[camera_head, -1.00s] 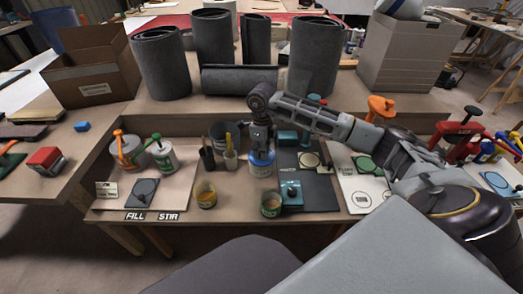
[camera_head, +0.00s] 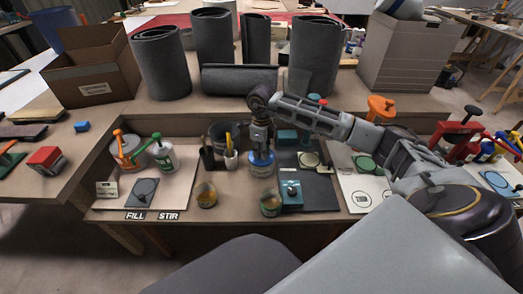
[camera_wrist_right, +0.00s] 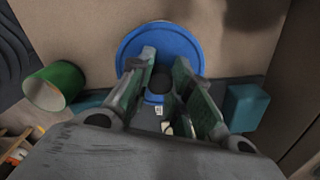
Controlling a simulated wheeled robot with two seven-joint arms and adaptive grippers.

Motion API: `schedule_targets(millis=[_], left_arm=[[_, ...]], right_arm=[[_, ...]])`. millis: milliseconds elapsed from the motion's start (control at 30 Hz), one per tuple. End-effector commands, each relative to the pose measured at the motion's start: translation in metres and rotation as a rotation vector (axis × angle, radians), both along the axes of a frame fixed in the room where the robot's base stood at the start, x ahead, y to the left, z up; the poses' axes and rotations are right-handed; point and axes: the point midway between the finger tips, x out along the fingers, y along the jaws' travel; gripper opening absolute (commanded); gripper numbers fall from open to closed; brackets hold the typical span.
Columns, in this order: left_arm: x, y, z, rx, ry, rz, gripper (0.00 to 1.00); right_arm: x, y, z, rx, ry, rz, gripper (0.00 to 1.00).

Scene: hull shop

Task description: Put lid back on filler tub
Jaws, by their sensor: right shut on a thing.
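My right gripper (camera_head: 261,147) points down over the filler tub (camera_head: 262,171), a pale round tub with a blue band, near the middle of the low bench. The round blue lid (camera_wrist_right: 130,48) fills the upper middle of the right wrist view. Its black knob (camera_wrist_right: 160,84) is between the two fingers of my right gripper (camera_wrist_right: 162,72), which is shut on it. The lid is at the top of the tub, and I cannot tell whether it is fully seated. The lid and fingers hide the tub's rim. My left gripper is not in view.
Open cans (camera_head: 206,195) and (camera_head: 270,203) stand in front of the tub. A teal box (camera_head: 291,193) is to the right and a cup with tools (camera_head: 231,158) to the left.

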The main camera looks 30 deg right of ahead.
Motion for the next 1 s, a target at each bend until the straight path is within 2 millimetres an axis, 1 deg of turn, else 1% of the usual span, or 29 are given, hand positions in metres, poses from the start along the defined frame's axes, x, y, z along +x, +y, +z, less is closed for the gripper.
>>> schedule_targets(millis=[267,300,500,700,767,867,900,1000], left_arm=[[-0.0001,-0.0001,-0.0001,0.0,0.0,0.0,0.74],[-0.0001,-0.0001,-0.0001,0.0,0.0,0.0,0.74],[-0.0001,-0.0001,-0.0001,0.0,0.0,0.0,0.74],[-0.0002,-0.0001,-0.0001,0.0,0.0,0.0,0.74],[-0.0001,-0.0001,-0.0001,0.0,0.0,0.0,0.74],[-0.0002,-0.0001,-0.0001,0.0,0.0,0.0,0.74],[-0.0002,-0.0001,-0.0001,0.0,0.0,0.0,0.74],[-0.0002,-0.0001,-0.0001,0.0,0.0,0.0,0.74]], right_arm=[[0.0001,0.0001,0.0,0.0,0.0,0.0,0.07],[0.0001,0.0001,0.0,0.0,0.0,0.0,0.21],[0.0002,0.0001,0.0,0.001,-0.001,0.0,0.45],[0.0001,0.0002,0.0,0.001,-0.001,0.0,0.45],[0.0001,0.0002,-0.0001,0.001,-0.001,0.0,0.51],[0.0001,0.0002,-0.0001,0.001,-0.001,0.0,0.64],[0.0001,0.0002,-0.0001,0.001,-0.001,0.0,0.66],[0.0001,0.0002,-0.0001,0.001,-0.001,0.0,0.66]])
